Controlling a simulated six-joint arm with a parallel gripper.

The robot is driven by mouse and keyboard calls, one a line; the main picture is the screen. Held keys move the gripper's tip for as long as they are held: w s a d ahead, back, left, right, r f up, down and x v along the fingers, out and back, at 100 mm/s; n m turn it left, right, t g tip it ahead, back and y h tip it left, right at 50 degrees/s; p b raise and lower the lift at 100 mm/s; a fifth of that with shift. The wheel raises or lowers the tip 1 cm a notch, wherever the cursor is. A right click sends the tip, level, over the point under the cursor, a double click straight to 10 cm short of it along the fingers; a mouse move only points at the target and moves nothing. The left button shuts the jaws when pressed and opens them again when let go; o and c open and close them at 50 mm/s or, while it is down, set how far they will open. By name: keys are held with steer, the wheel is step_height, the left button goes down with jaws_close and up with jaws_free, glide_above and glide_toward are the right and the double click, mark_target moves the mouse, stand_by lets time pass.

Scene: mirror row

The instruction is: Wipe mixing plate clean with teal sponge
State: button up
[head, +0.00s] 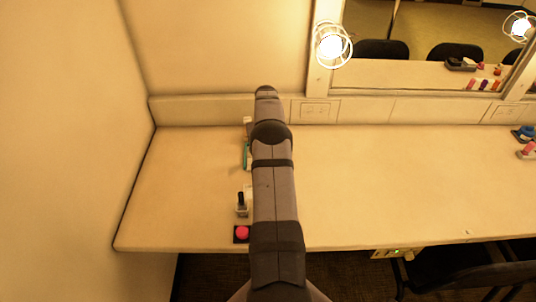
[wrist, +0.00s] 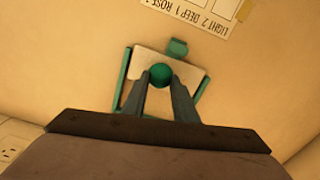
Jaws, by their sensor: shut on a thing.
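In the wrist view, my gripper (wrist: 160,82) has its two dark fingers closed around a round teal piece, which I take to be the teal sponge (wrist: 160,72). The sponge is over the pale mixing plate (wrist: 194,72); I cannot tell whether it touches. Teal holder parts (wrist: 123,82) stand around the plate, with a tab at its far edge. The fingers hide the plate's near part. In the head view, my arm covers the gripper and sponge; a pale edge of the plate (head: 248,164) and a teal strip (head: 246,148) show left of it.
A printed card (wrist: 198,14) lies beyond the plate. A small black-capped bottle (head: 241,204) and a pink round item on a dark square (head: 241,233) stand left of my arm. The counter (head: 390,185) is largely clear to the right. A mirror (head: 440,60) and lamp (head: 332,47) are behind.

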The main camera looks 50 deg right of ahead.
steer(key=shift+w+a+f, duration=0.1)
steer(key=shift+w+a, duration=0.65)
steer(key=shift+a, duration=0.2)
steer(key=shift+w+a, duration=0.1)
steer(key=shift+a, duration=0.05)
steer(key=shift+w+a, duration=0.85)
steer(key=shift+a, duration=0.15)
steer(key=shift+s+d, duration=0.1)
steer(key=shift+s+d, duration=0.95)
steer(key=shift+s+d, duration=0.1)
steer(key=shift+s+d, duration=0.9)
steer(key=shift+s+d, duration=0.1)
steer(key=shift+d, duration=0.05)
